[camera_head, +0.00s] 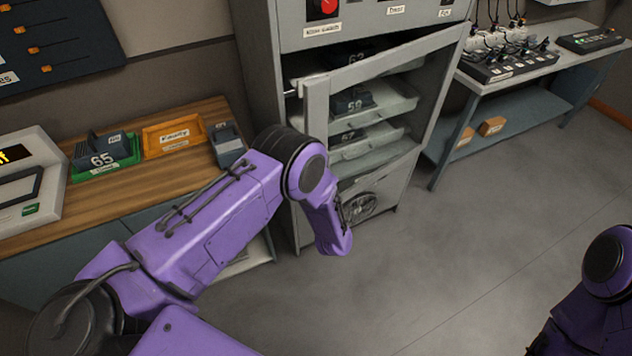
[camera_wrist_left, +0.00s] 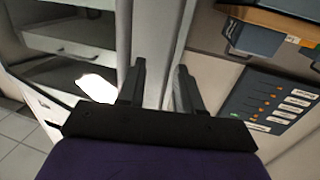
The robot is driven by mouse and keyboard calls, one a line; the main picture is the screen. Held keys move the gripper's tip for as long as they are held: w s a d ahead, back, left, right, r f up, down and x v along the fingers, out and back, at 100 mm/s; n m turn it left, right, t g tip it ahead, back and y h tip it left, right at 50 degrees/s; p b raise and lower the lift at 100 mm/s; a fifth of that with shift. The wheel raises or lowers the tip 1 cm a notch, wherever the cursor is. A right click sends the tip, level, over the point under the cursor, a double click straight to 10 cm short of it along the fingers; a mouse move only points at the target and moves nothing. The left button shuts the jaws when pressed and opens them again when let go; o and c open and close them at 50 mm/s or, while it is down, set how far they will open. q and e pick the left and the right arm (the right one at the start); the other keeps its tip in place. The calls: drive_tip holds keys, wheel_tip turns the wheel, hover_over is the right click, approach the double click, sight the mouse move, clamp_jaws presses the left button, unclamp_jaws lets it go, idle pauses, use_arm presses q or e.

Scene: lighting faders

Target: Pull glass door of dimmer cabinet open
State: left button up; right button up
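The dimmer cabinet (camera_head: 265,60) stands at the upper middle of the head view. Its glass door (camera_head: 395,50) has a grey frame and stands partly open, with a gap at its left side and trays visible through the glass. A small pale piece (camera_head: 292,93), perhaps the handle, sticks out at the door's left edge. My left arm bends in front of the cabinet's lower left; its gripper is hidden there. In the left wrist view my left gripper (camera_wrist_left: 162,85) has its fingers apart, with a pale upright panel behind them and nothing clearly held. My right gripper is out of view.
A wooden-topped bench (camera_head: 120,200) with a green tray (camera_head: 105,165) and an orange tray (camera_head: 173,137) stands left of the cabinet. A grey table (camera_head: 545,60) with power strips is on the right. The floor (camera_head: 470,250) before the cabinet is clear.

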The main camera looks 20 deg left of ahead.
use_arm(q)
drive_tip(key=shift+d, duration=0.1)
drive_tip(key=b+v, duration=0.3)
drive_tip(key=v, duration=0.7)
drive_tip(key=shift+s, duration=0.2)
